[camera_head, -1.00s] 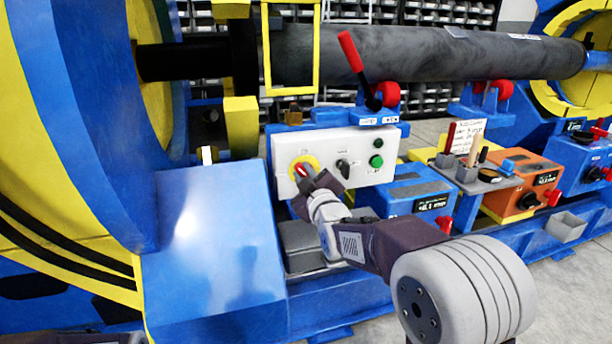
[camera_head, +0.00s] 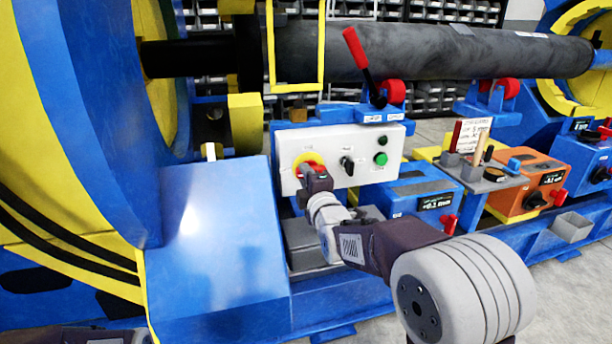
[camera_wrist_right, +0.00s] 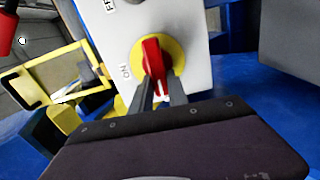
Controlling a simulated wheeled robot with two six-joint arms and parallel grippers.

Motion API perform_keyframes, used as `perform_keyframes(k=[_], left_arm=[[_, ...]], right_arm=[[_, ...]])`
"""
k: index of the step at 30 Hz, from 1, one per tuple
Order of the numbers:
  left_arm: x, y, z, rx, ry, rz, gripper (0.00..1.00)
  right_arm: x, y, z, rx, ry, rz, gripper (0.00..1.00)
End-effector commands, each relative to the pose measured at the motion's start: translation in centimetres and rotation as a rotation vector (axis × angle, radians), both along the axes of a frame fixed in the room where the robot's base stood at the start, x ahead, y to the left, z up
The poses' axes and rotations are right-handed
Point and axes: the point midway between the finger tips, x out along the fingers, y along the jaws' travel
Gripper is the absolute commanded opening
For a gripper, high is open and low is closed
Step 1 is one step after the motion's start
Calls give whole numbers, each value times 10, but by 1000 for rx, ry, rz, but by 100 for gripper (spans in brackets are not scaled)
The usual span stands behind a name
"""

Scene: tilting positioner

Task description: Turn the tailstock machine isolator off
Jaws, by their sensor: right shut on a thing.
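The isolator is a red handle (camera_head: 316,168) on a yellow disc (camera_head: 304,159), at the left of a white control panel (camera_head: 330,145). In the right wrist view the red handle (camera_wrist_right: 152,62) stands across its yellow disc (camera_wrist_right: 177,52), with an "ON" mark on the panel to the left. My right gripper (camera_head: 312,174) is at the isolator and partly covers it. In the wrist view its fingers (camera_wrist_right: 161,86) are shut on the lower part of the handle. My left gripper is not in view; only part of my left arm shows at the bottom left edge.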

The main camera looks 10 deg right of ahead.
Motion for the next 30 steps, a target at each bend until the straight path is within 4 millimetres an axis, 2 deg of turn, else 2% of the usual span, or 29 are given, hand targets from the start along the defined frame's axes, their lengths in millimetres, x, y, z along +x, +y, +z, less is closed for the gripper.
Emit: perform_keyframes(k=[21,22,24,30], left_arm=[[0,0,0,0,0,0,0],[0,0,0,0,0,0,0],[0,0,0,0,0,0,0],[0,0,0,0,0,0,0]], right_arm=[[0,0,-3,-69,2,1,0],[0,0,-3,-69,2,1,28],[0,0,-3,-68,1,1,42],[0,0,-2,-67,0,0,42]])
